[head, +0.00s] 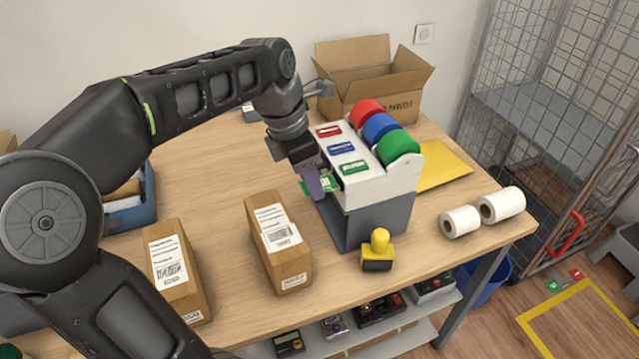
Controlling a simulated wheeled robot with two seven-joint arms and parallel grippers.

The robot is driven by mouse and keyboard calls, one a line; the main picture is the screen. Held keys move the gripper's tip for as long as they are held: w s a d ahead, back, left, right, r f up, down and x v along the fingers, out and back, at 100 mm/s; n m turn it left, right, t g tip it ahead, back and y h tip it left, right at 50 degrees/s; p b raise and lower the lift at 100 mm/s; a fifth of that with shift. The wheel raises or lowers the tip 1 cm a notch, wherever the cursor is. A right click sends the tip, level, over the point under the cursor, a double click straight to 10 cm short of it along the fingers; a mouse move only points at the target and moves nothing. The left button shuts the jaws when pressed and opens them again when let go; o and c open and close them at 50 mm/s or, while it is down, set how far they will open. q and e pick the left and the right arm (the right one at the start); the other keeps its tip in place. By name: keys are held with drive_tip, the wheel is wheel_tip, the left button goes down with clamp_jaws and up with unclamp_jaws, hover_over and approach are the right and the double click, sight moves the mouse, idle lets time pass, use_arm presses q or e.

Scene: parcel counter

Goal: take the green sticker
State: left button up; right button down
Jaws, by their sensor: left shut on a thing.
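The label dispenser (365,205) stands on the table with red, blue and green rolls on top and three matching labelled slots on its face. The green roll (398,147) is nearest the front. My left gripper (316,184) is at the left side of the dispenser, in front of the green slot. It is shut on a green sticker (328,183), which shows beside its fingers and lies close to the slot. I cannot tell whether the sticker is still joined to the dispenser. My right gripper is not in view.
Two brown parcels (279,245) (176,273) with white labels stand at the table's front. A yellow-handled stamp (379,250), white paper rolls (462,221), a yellow envelope (444,166) and an open carton (368,75) surround the dispenser. A wire cage (545,90) stands at the right.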

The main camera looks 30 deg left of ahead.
use_arm(q)
drive_tip(key=shift+s+p+v, duration=0.2)
drive_tip(key=shift+p+v, duration=0.95)
drive_tip(key=shift+v, duration=0.4)
drive_tip(key=shift+a, duration=0.1)
drive_tip(key=w+d+p+v, duration=0.1)
drive_tip(key=p+v, duration=0.2)
drive_tip(key=v, duration=0.5)
drive_tip(key=shift+w+r, duration=0.25)
drive_tip(key=shift+r, duration=0.2)
drive_tip(key=shift+f, duration=0.1)
